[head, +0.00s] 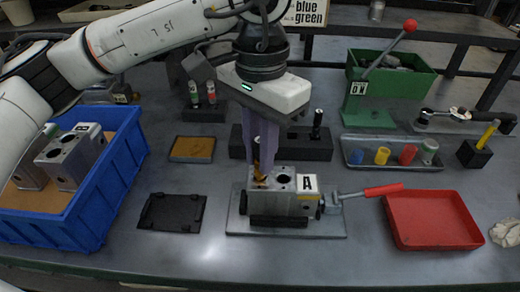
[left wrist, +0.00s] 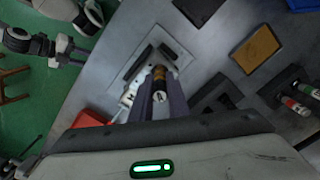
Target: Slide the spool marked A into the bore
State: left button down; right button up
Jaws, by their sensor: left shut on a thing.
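The grey metal valve block (head: 290,204), with a label A, sits on a flat plate (head: 333,223) at the front middle. A dark open bore (head: 283,179) shows in its top. My left gripper (head: 262,165) points down over the left part of the block, shut on a spool (head: 257,171) with a brass-coloured lower part. The spool's lower end is at the block's top left; I cannot tell if it is inside a bore. In the left wrist view the spool (left wrist: 159,97) has a black top with a pale mark, not legible, between the fingers.
A red-handled clamp (head: 368,191) is at the block's right, near a red tray (head: 430,218). A dark rack (head: 318,147) holding a black spool stands behind. A blue bin (head: 105,190) with more blocks is left. A dark mat (head: 171,212) lies between bin and block.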

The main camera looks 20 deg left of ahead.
pick_arm(q)
jog(key=shift+f+b, duration=0.95)
jog(key=shift+f, duration=0.25)
jog(key=c, duration=1.6)
grip_release()
notch_tip(320, 180, up, 9)
jog(key=shift+r+p, duration=0.15)
jog(key=shift+p, duration=0.35)
jog(key=shift+r, duration=0.5)
